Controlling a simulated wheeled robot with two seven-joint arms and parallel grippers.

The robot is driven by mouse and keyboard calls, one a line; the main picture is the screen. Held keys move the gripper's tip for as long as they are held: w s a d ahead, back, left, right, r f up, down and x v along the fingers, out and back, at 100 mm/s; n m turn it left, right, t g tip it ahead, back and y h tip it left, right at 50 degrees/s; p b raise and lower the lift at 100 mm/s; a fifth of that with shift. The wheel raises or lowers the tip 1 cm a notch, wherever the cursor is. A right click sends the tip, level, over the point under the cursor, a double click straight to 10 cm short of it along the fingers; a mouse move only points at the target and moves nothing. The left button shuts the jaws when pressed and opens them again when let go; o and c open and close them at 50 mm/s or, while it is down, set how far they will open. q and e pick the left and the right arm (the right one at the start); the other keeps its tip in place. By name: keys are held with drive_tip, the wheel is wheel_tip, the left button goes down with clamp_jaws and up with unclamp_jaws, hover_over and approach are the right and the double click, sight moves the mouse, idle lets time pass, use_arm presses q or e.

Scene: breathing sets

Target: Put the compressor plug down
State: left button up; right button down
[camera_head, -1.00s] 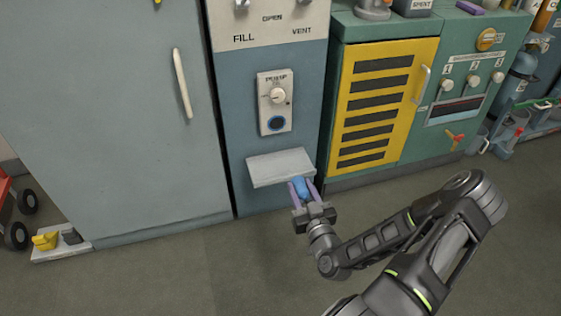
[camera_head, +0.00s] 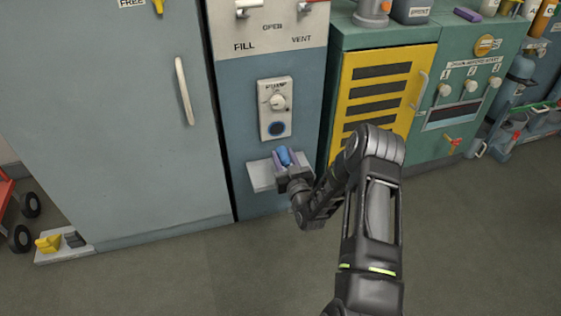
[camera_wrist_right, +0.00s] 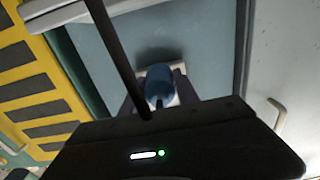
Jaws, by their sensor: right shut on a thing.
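The compressor plug is a blue rounded piece (camera_head: 286,157), held between the purple fingers of my right gripper (camera_head: 288,158). In the head view the gripper and plug are over the small pale shelf (camera_head: 262,176) on the blue panel, below the switch box. The gripper covers the right part of the shelf. I cannot tell whether the plug touches the shelf. The right wrist view also shows the blue plug (camera_wrist_right: 158,84) between the fingers, with a pale surface beside it. My left gripper is in neither view.
The switch box (camera_head: 275,108) with a knob and a dark blue round socket sits above the shelf. A grey cabinet door (camera_head: 120,110) stands left, a yellow louvred door (camera_head: 380,85) right. Low at left is a pale plate with yellow and dark pieces (camera_head: 62,243). The floor in front is clear.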

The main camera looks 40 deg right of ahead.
sight(281, 150)
drive_tip(key=x, duration=0.3)
drive_tip(key=shift+w+d+f+b, duration=0.25)
drive_tip(key=shift+w+f+b, duration=0.05)
drive_tip(key=shift+w+b, duration=0.1)
wheel_tip(281, 150, down, 2)
drive_tip(key=shift+f+b, duration=0.2)
drive_tip(key=shift+b, duration=0.2)
drive_tip(key=shift+f, duration=0.25)
wheel_tip(281, 150, down, 3)
drive_tip(key=shift+f+b, duration=0.25)
drive_tip(key=shift+b, duration=0.6)
drive_tip(key=shift+w+f+b, duration=0.15)
drive_tip(key=shift+f+b, duration=0.15)
drive_tip(key=shift+f, duration=0.05)
drive_tip(key=shift+r, duration=0.15)
